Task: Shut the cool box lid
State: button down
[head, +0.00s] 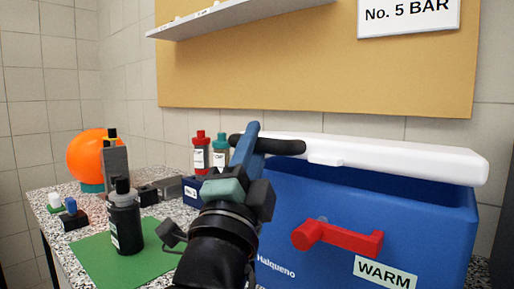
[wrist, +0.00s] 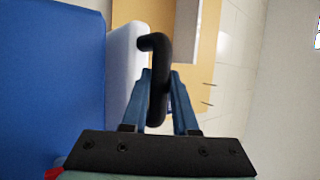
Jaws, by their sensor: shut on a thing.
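The blue cool box (head: 440,225) stands at the right of the head view, with a WARM label and a red latch on its front. Its white lid (head: 400,155) is partly open: a gap shows dark blue inside between the lid and the front rim. A black bar handle (head: 285,147) sticks out at the lid's left end. My gripper (head: 250,140) is shut on this handle. In the wrist view, the blue fingers (wrist: 160,90) are on either side of the black handle (wrist: 155,45), beside the white lid (wrist: 127,65) and the blue box (wrist: 50,90).
A black bottle (head: 124,220) stands on a green mat (head: 85,250) left of my arm. Red-capped and green-capped bottles (head: 201,155) stand behind, and an orange ball (head: 88,155) sits farther left. A shelf (head: 225,20) hangs on the wall above.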

jog(key=shift+f+b, duration=1.05)
jog(key=shift+f, duration=0.7)
jog(key=shift+d, duration=0.1)
jog(key=c, duration=0.7)
grip_release()
jog(key=b+v, duration=0.2)
jog(key=v, duration=1.1)
jog(key=shift+s+r, duration=0.1)
jog(key=shift+r, duration=0.05)
jog(key=shift+r, duration=0.1)
